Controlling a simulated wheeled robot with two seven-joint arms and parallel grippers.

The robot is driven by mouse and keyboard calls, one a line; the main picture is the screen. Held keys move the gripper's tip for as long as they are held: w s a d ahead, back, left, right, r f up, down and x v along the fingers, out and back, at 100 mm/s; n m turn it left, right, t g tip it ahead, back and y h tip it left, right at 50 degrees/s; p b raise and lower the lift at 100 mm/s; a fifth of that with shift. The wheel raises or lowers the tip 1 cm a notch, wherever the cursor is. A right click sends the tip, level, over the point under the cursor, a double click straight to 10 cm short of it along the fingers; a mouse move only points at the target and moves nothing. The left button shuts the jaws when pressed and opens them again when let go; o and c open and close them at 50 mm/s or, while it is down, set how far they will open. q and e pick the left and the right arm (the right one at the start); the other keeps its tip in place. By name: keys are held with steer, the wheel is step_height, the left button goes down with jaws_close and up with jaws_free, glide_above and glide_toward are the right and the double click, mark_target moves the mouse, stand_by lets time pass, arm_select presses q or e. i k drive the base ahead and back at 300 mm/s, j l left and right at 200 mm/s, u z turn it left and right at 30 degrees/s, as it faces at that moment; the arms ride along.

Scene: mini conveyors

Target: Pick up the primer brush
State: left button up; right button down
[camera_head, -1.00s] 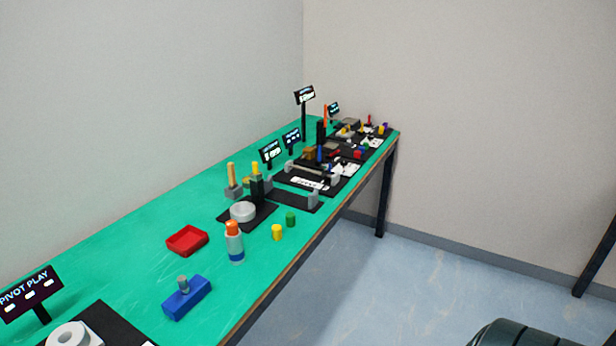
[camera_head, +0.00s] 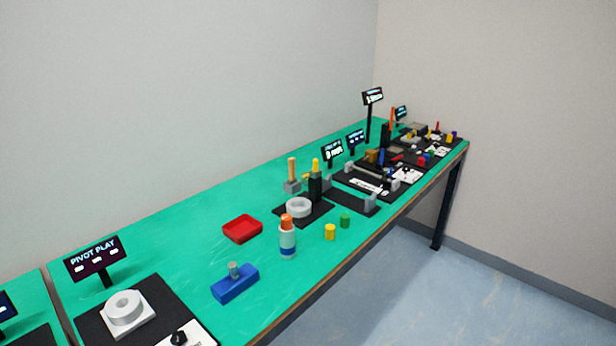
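I cannot tell for certain which thing is the primer brush. A tan upright stick, maybe a handle (camera_head: 292,168), stands in a grey block (camera_head: 292,187) on the green table. Beside it a yellow-topped piece (camera_head: 315,165) stands in a black holder (camera_head: 316,187). A white ring-shaped dish (camera_head: 299,208) lies in front of them on a black mat (camera_head: 320,217). A bottle with an orange top (camera_head: 287,238) stands nearer. Neither gripper is in view.
A red tray (camera_head: 242,229), a blue block with a grey knob (camera_head: 236,285), a yellow cylinder (camera_head: 330,232) and a green cylinder (camera_head: 345,220) stand on the green table (camera_head: 180,240). A PIVOT PLAY sign (camera_head: 95,258) is at left. Floor (camera_head: 400,300) is clear at right.

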mark_target(291, 180)
steer(key=i+l+u, duration=0.1)
steer(key=u, duration=0.5)
steer(key=i+l+u, duration=0.2)
steer(key=l+u, duration=0.25)
steer(key=l, duration=0.15)
steer(key=i+l+u, duration=0.3)
steer(key=l, duration=0.85)
steer(key=i+l, duration=0.15)
steer(key=l, duration=0.8)
steer(key=i+l+u, duration=0.15)
steer(key=l, duration=0.8)
